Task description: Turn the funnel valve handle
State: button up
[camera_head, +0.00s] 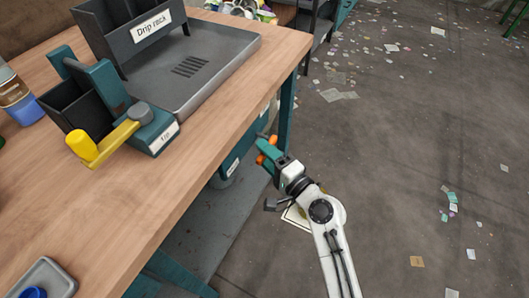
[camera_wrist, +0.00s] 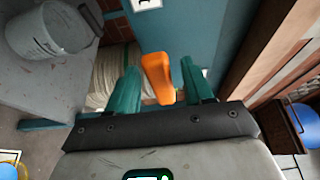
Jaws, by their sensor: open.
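An orange handle (camera_wrist: 157,78) stands between the two teal fingers of my gripper (camera_wrist: 158,70) in the wrist view. Gaps show on both sides of it, so the fingers do not grip it. In the head view, parts of the orange handle (camera_head: 272,139) show on either side of my gripper (camera_head: 266,150), beside the bench's edge and below its top. My gripper is open. I see no clear funnel; what the handle is fixed to is mostly hidden by the gripper and bench.
On the wooden bench (camera_head: 205,150) are a teal device with a yellow-knobbed lever (camera_head: 82,144) and a grey drip rack tray (camera_head: 225,62). A teal bench leg (camera_head: 287,110) stands close to my gripper. A bucket (camera_wrist: 42,40) sits on a grey surface. Open floor lies right.

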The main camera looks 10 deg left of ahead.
jog(key=shift+w+a, duration=0.25)
jog(key=shift+a, duration=0.1)
grip_shut()
dwell(0.3)
